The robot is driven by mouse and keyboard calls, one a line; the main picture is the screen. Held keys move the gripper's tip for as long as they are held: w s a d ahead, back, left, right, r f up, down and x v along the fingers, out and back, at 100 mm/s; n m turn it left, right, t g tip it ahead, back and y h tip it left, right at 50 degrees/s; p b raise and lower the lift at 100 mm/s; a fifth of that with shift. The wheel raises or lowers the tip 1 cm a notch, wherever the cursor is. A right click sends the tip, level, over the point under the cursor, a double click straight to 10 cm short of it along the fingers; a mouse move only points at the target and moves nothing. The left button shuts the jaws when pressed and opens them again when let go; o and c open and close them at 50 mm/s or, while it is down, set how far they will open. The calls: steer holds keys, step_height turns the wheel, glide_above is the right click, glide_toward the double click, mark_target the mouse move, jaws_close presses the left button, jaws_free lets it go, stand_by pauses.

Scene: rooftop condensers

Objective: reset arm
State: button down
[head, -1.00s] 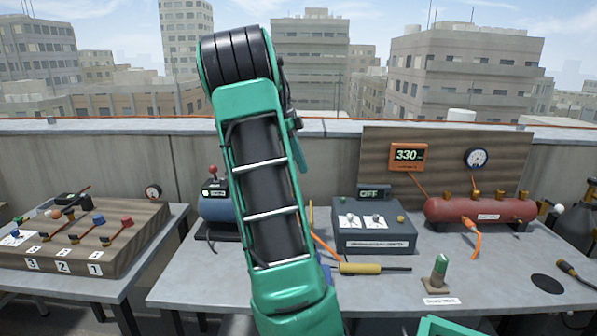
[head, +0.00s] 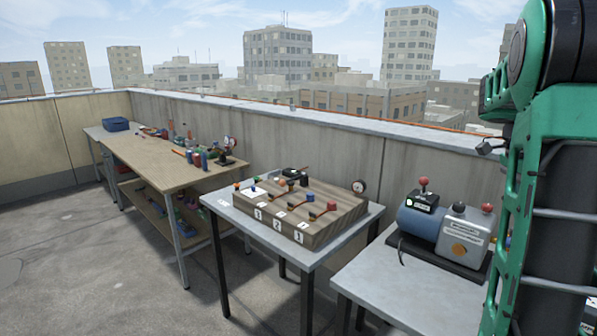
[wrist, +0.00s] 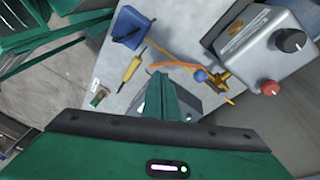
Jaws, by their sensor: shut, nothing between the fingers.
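My arm stands upright along the right edge of the head view, and its gripper end is outside that view. In the wrist view my gripper (wrist: 160,97) is shut and empty, with its green fingers together above a grey table (wrist: 82,112). The fingers hide a part of the tabletop. A grey box (wrist: 262,42) with a black knob and a red knob lies to the upper right of the fingers. A blue-knobbed yellow fitting (wrist: 218,80) is close by on the right, apparently apart from the fingers.
In the wrist view, a yellow-handled tool (wrist: 132,67) and a blue container (wrist: 130,30) are left of the fingers. In the head view, a compressor (head: 440,228) is beside my arm. A numbered wooden board (head: 300,212) and a long workbench (head: 165,165) stand left. Open floor (head: 90,260) lies front left.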

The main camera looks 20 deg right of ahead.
steer(key=s+a+f+n+t, duration=0.1)
steer(key=s+a+f+n, duration=0.2)
steer(key=a+n, duration=0.3)
steer(key=s+a+f+n+t+y, duration=0.1)
steer(key=s+a+f+n, duration=0.3)
steer(key=a, duration=0.7)
steer(key=s+a+f+n, duration=0.3)
steer(key=a+n, duration=0.5)
steer(key=a, duration=0.1)
steer(key=shift+s+a+f+t, duration=0.2)
steer(key=shift+s+f+t, duration=0.05)
steer(key=shift+s+t, duration=0.15)
steer(key=shift+d, duration=0.1)
